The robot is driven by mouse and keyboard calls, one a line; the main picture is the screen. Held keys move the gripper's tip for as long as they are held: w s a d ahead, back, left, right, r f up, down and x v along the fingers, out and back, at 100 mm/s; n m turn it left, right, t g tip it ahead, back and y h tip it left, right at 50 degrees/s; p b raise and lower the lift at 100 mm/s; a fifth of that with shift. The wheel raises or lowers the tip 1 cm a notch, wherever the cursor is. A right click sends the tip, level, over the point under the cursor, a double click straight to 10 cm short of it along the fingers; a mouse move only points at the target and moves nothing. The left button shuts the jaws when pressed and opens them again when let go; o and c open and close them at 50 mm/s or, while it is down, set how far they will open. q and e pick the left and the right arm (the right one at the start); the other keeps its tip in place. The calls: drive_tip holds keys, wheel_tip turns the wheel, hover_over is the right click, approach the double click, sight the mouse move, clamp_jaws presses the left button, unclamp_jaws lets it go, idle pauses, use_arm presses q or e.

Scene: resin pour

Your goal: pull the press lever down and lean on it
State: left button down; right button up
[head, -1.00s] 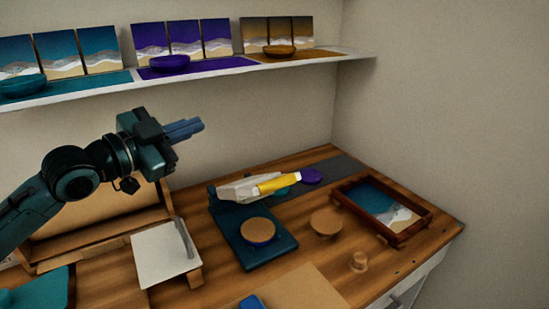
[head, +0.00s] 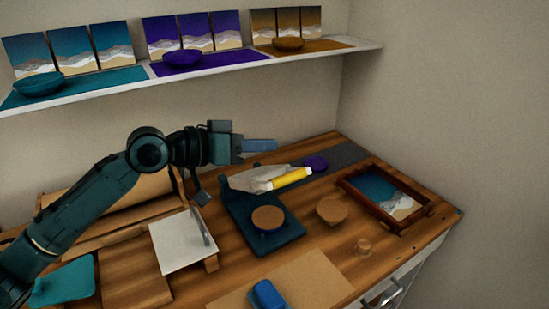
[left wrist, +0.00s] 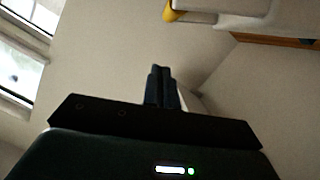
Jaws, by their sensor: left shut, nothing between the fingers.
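The press has a dark teal base (head: 283,243) on the wooden table, with a round wood-topped purple piece (head: 268,216) on it. Its pale lever arm (head: 250,180) ends in a yellow handle (head: 291,179), raised above the base and tilted slightly up to the right. My left gripper (head: 262,145) is shut and empty, above and a little left of the yellow handle, apart from it. In the left wrist view, the shut fingers (left wrist: 160,84) point toward the wall, and a bit of the yellow handle (left wrist: 171,13) shows at the top. My right gripper is not in view.
A shelf (head: 215,70) with panels and bowls runs along the back wall above my arm. A framed seascape tray (head: 428,209), a round wooden piece (head: 332,209) and a small wooden knob (head: 362,247) stand to the right. A white board (head: 180,243) lies left.

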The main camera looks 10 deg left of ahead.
use_arm(q)
drive_tip(key=shift+w+d+f, duration=0.1)
drive_tip(key=shift+d+f, duration=0.3)
drive_tip(key=shift+f, duration=0.3)
drive_tip(key=shift+s+d+f, duration=0.1)
drive_tip(key=shift+d+f, duration=0.35)
drive_tip(key=shift+f, duration=0.25)
drive_tip(key=shift+w+d+f, duration=0.1)
drive_tip(key=shift+d+f, duration=0.3)
drive_tip(key=shift+f, duration=0.3)
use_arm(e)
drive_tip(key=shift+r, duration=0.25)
